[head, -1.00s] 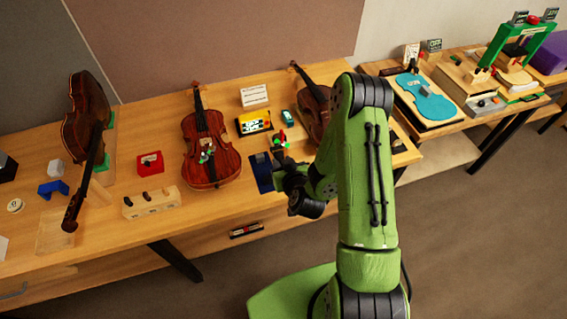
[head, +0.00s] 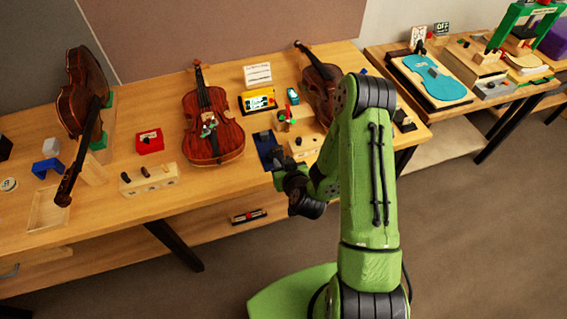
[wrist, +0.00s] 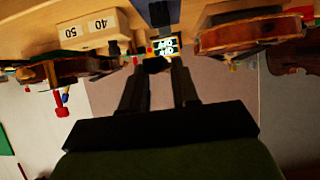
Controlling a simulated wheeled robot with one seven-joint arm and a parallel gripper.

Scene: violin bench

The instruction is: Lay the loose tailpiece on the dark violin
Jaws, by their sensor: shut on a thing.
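My gripper (head: 283,168) hangs at the front edge of the bench. It also shows in the wrist view (wrist: 157,68), its fingers closed on a small dark piece (wrist: 154,64) that looks like the tailpiece; its outline is hard to make out. Three violins are in the head view. A dark brown one (head: 318,88) lies at right, partly hidden by my arm. A reddish-brown one (head: 212,140) lies face up in the middle, with small green and white parts on it. Another dark one (head: 82,95) is propped up at left. I cannot tell which one the task means.
A dark blue mat (head: 268,150) and a pale block (head: 305,147) lie near my gripper. The block shows "40" and "50" in the wrist view. A yellow box (head: 257,100), a red box (head: 150,141) and a slotted wooden block (head: 150,180) crowd the bench. Open floor lies in front.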

